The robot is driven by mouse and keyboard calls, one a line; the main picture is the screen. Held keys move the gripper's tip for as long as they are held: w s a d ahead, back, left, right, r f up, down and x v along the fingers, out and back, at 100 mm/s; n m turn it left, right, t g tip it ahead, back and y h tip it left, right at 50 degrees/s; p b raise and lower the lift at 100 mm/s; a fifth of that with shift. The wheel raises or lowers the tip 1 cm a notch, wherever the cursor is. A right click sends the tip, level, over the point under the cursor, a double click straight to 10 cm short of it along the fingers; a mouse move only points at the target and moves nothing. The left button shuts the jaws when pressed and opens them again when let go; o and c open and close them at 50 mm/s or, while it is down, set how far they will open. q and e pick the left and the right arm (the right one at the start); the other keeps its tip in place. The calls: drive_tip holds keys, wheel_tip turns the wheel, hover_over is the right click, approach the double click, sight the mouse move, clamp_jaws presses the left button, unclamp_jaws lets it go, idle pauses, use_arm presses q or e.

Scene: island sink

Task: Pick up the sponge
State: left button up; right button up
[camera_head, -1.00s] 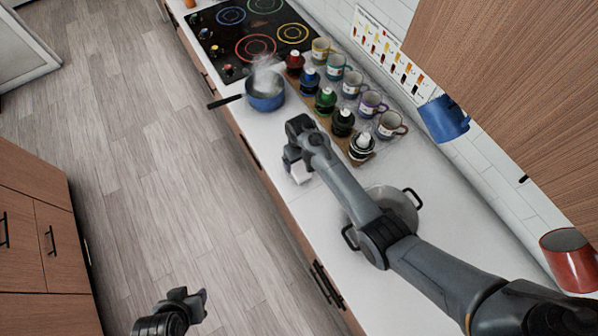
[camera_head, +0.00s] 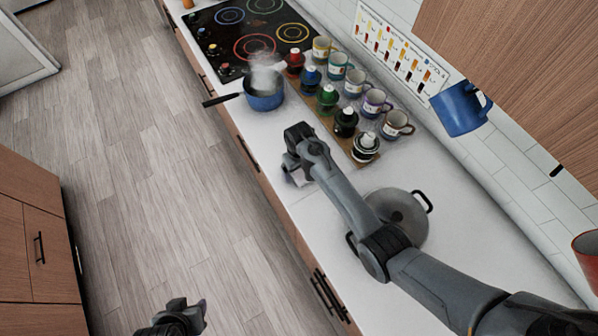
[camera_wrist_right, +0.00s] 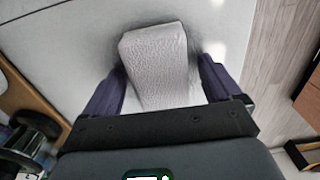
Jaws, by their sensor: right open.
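The sponge (camera_wrist_right: 158,65) is a white, textured block lying on the white counter. In the right wrist view it sits between the two purple fingers of my right gripper (camera_wrist_right: 160,90), which is open, with one finger on each side. I cannot tell whether either finger touches it. In the head view my right gripper (camera_head: 293,172) is low over the counter near its front edge and mostly hides the sponge. My left gripper (camera_head: 190,318) is at the bottom of the head view, over the floor and away from the counter; its jaws are unclear.
A lidded pot (camera_head: 402,215) stands under my right arm. A wooden board (camera_head: 364,157) carries several bottles, with several mugs (camera_head: 397,123) beside it. A steaming blue pan (camera_head: 264,97) stands near the cooktop (camera_head: 243,33). The counter right of the lidded pot is clear.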

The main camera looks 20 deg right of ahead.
drive_tip(key=c, duration=1.1)
drive_tip(key=shift+r, duration=0.2)
drive_tip(key=shift+r+p, duration=0.15)
drive_tip(key=shift+p, duration=0.15)
drive_tip(key=shift+r+p, duration=8.25)
drive_tip(key=shift+r, duration=0.45)
